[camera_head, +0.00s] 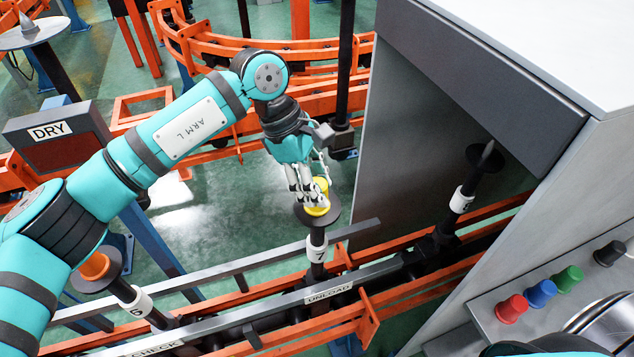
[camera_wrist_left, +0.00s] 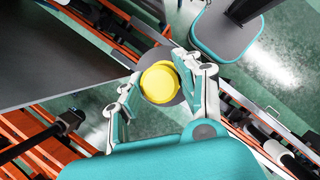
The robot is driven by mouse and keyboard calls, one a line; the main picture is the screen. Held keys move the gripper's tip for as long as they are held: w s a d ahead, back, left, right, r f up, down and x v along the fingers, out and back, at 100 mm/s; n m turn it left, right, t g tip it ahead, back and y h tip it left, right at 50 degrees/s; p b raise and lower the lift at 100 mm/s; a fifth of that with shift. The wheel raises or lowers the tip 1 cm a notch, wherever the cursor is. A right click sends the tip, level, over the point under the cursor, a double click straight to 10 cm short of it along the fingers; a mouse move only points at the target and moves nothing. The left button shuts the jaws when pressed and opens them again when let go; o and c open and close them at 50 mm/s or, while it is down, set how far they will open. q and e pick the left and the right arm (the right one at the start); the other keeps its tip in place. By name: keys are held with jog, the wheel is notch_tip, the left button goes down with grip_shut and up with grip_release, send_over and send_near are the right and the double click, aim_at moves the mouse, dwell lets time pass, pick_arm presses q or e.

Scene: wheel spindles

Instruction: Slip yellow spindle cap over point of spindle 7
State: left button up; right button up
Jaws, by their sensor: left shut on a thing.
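The yellow spindle cap (camera_head: 320,209) is between the fingers of my left gripper (camera_head: 308,190), which is shut on it and points down. The cap is at the dark round disc (camera_head: 333,213) of spindle 7 (camera_head: 317,252), which stands upright with a white "7" label. The spindle's point does not show; the cap and fingers cover that place. In the left wrist view the cap (camera_wrist_left: 158,84) sits in front of the disc (camera_wrist_left: 150,57), with the fingers on both sides. I cannot tell whether the cap touches the disc. My right gripper is not in view.
A spindle with a bare point (camera_head: 487,155) stands at the right by the grey cabinet opening. Red (camera_head: 511,308), blue (camera_head: 541,293), green (camera_head: 568,279) and black (camera_head: 609,253) caps stand on a shelf. Orange rails (camera_head: 400,310) run below.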

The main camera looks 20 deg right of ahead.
pick_arm(q)
jog(key=o, duration=1.1)
jog(key=v, duration=1.2)
